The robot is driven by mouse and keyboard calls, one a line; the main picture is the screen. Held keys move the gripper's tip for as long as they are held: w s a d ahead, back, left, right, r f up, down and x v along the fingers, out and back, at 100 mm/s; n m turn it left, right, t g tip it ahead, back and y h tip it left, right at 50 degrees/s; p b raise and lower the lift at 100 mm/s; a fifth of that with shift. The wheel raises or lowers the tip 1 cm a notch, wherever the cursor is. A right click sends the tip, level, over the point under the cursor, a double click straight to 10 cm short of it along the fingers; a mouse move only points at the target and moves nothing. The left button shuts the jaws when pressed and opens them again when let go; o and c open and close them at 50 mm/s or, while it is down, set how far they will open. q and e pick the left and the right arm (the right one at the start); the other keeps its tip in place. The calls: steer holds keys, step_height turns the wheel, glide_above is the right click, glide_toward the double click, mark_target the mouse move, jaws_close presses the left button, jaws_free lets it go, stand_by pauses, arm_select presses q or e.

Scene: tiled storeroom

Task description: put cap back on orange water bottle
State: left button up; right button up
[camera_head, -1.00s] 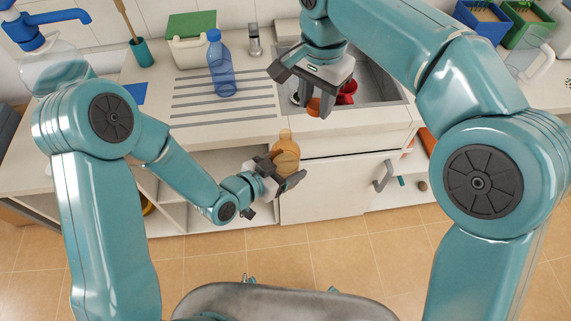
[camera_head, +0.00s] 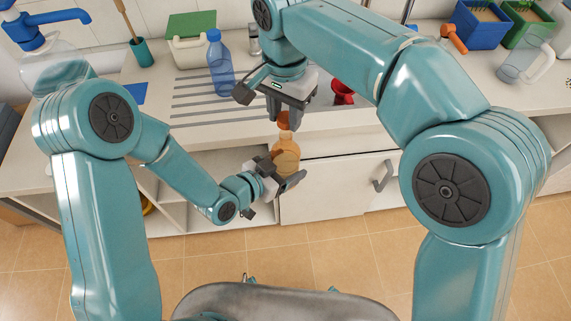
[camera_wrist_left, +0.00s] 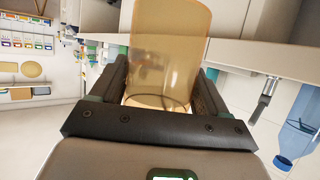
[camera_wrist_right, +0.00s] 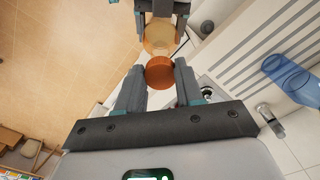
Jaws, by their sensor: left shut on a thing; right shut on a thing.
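The orange water bottle (camera_head: 286,152) is translucent and upright in front of the counter's front edge. My left gripper (camera_head: 282,180) is shut on its body; the left wrist view shows the bottle (camera_wrist_left: 168,50) between both fingers. My right gripper (camera_head: 279,112) is shut on the orange cap (camera_head: 284,121), which also shows between the fingertips in the right wrist view (camera_wrist_right: 159,72). The cap is just above the bottle's mouth in the head view. Whether they touch I cannot tell. In the right wrist view the bottle (camera_wrist_right: 160,38) lies beyond the cap, partly hidden by it.
A blue bottle (camera_head: 220,64) stands on the ribbed drainboard (camera_head: 190,100) behind the grippers. A red object (camera_head: 343,92) is at the sink, right of my right gripper. The counter edge and cabinet door (camera_head: 335,188) are close behind the orange bottle.

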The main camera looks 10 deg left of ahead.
mark_target(286, 153)
steer(key=shift+f, duration=0.7)
stand_by(0.3)
steer(key=shift+f, duration=0.9)
steer(key=shift+f, duration=0.55)
arm_select(q)
jaws_close()
arm_select(e)
steer(key=m, duration=0.9)
steer(key=shift+w+a, duration=0.1)
steer(key=m, duration=0.5)
steer(key=shift+m, duration=0.3)
steer(key=m, duration=0.5)
steer(key=shift+w, duration=0.15)
